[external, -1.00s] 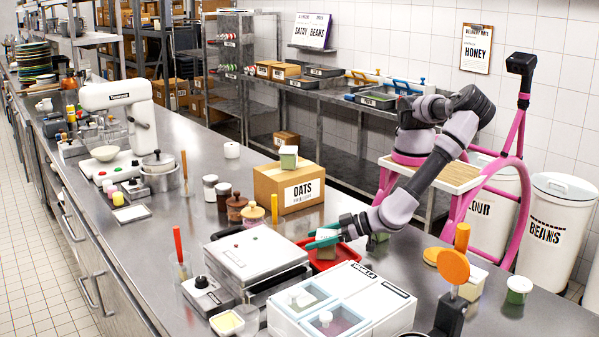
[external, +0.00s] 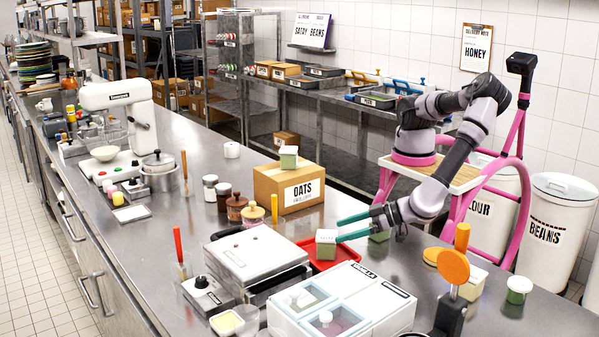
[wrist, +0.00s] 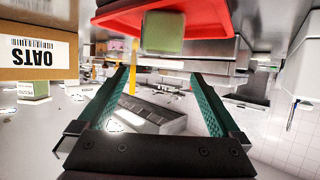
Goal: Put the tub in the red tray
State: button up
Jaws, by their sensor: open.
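In the wrist view, which is upside down, the blurred green tub (wrist: 163,32) shows against the red tray (wrist: 215,24) at the top. My gripper (external: 341,231) has teal fingers, which are open. They point toward the tub from the right at about its lid height. In the wrist view my gripper (wrist: 160,75) has nothing between its fingers, and the tub appears beyond the fingertips, apart from them.
A white lidded container (external: 345,300) stands in front. A green block-like item (external: 379,236) sits under my wrist. A round tub (external: 518,290) stands at the right.

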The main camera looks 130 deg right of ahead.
jog(key=s+d+r+m+g+y, duration=0.1)
jog(key=s+d+r+g+y, duration=0.55)
jog(key=s+d+r, duration=0.7)
jog(key=s+d+r+n+t+y, duration=0.2)
jog(key=s+r+n, duration=0.1)
jog(key=s+r, duration=0.6)
jog(key=s+d+r+n+t+y, duration=0.2)
jog(key=s+d+r+y, duration=0.1)
jog(key=s+r, duration=0.7)
jog(key=shift+s+d+r+n, duration=0.2)
jog(key=shift+s+r+n, duration=0.15)
jog(key=shift+s, duration=0.4)
